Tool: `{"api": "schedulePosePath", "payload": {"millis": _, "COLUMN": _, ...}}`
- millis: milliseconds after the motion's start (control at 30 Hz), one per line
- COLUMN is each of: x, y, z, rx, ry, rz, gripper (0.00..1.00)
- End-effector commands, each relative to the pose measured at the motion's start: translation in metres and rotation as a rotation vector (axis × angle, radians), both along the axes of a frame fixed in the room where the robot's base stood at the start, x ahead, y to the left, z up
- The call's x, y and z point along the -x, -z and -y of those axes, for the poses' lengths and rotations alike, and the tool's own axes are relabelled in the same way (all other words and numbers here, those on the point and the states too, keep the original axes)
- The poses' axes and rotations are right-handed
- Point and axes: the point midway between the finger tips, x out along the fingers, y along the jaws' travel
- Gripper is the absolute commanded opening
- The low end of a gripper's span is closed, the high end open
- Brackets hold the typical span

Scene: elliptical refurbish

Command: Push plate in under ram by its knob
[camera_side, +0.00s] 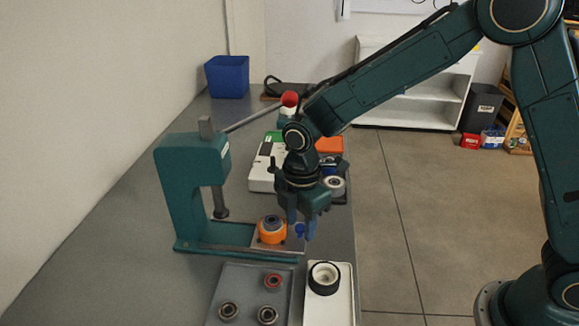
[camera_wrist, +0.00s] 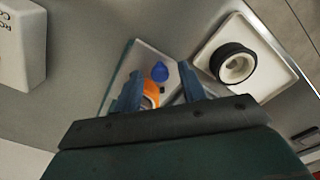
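The light grey plate (camera_side: 290,244) lies at the foot of the teal press (camera_side: 178,190), to the right of the dark ram (camera_side: 219,203). An orange holder (camera_side: 271,236) with a dark ringed part on top sits on the plate. The blue knob (camera_side: 299,230) stands at the plate's right end; it also shows in the wrist view (camera_wrist: 160,72). My gripper (camera_side: 301,226) points down over the knob, its blue fingers apart. In the wrist view the knob appears between and just beyond the fingertips (camera_wrist: 157,75). I cannot tell whether a finger touches it.
A grey tray (camera_side: 245,285) with several ring parts lies in front of the press. Beside it a white tray (camera_side: 340,300) holds a black-and-white ring (camera_side: 324,277). A white box (camera_side: 260,180) and a blue bin (camera_side: 227,76) stand behind. The press's red-knobbed lever (camera_side: 290,99) reaches near my arm.

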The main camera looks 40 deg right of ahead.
Motion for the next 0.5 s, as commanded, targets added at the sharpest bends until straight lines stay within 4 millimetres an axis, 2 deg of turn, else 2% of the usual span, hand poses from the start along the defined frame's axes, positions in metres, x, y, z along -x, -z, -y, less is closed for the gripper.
{"api": "schedulePosePath", "payload": {"millis": 33, "x": 0.0, "y": -0.0001, "z": 0.0, "rx": 0.0, "ry": 0.0, "rz": 0.0, "gripper": 0.31}}
{"api": "schedulePosePath", "payload": {"millis": 200, "x": 0.0, "y": -0.0002, "z": 0.0, "rx": 0.0, "ry": 0.0, "rz": 0.0, "gripper": 0.0}}
{"api": "schedulePosePath", "payload": {"millis": 500, "x": -0.0038, "y": -0.0004, "z": -0.0036, "rx": -0.001, "ry": -0.001, "rz": 0.001, "gripper": 0.0}}
